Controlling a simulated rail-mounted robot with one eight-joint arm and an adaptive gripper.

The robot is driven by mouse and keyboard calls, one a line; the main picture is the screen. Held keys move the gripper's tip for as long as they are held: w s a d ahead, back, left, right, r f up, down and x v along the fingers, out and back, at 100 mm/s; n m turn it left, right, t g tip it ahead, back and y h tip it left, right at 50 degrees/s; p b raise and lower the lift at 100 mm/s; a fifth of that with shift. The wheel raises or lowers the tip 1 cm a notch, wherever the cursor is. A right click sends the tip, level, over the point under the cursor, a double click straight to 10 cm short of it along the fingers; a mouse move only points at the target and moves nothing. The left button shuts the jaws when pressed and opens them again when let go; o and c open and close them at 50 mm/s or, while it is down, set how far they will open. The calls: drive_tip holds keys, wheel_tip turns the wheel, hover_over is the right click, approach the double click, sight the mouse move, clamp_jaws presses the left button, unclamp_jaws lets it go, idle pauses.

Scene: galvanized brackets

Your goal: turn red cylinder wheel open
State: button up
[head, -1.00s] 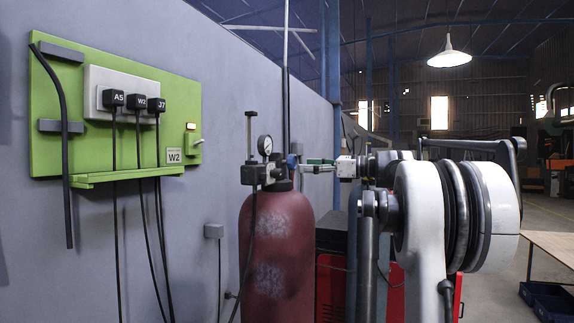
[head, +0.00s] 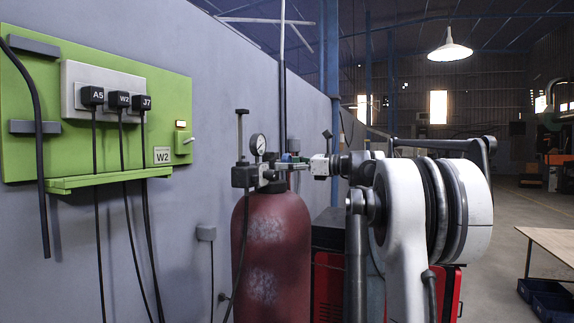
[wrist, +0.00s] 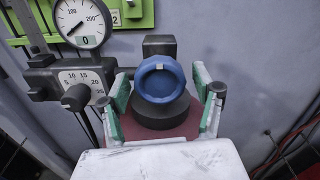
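The red cylinder (head: 270,250) stands upright by the wall in the head view; its dark red shoulder (wrist: 183,131) shows low in the wrist view. A round blue wheel (wrist: 160,82) sits on top of a dark valve body in the wrist view. My gripper (wrist: 160,88) is open, its green-edged fingers on the left and right of the wheel, with a visible gap at the right; contact at the left is unclear. In the head view, my gripper (head: 291,160) reaches in from the right at the cylinder's top, and the wheel is mostly hidden there.
A pressure gauge (wrist: 82,22) and regulator with a dark knob (wrist: 75,97) stand close left of my fingers. A green panel (head: 100,120) with black plugs and hanging cables is on the wall. A red-and-black machine (head: 328,270) stands behind the cylinder.

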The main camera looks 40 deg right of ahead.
drive_tip(key=c, duration=1.1)
drive_tip(key=shift+c, duration=0.2)
drive_tip(key=n, duration=0.4)
drive_tip(key=shift+d+n, duration=0.1)
drive_tip(key=shift+n, duration=0.3)
drive_tip(key=n, duration=0.5)
drive_tip(key=shift+w+r+n, duration=0.1)
drive_tip(key=shift+n, duration=0.2)
drive_tip(key=n, duration=0.3)
drive_tip(key=shift+n, duration=0.3)
drive_tip(key=n, duration=0.3)
drive_tip(key=shift+r+n+b, duration=0.1)
drive_tip(key=shift+n+b, duration=0.2)
drive_tip(key=n, duration=0.6)
drive_tip(key=shift+r, duration=0.1)
drive_tip(key=shift+n, duration=0.3)
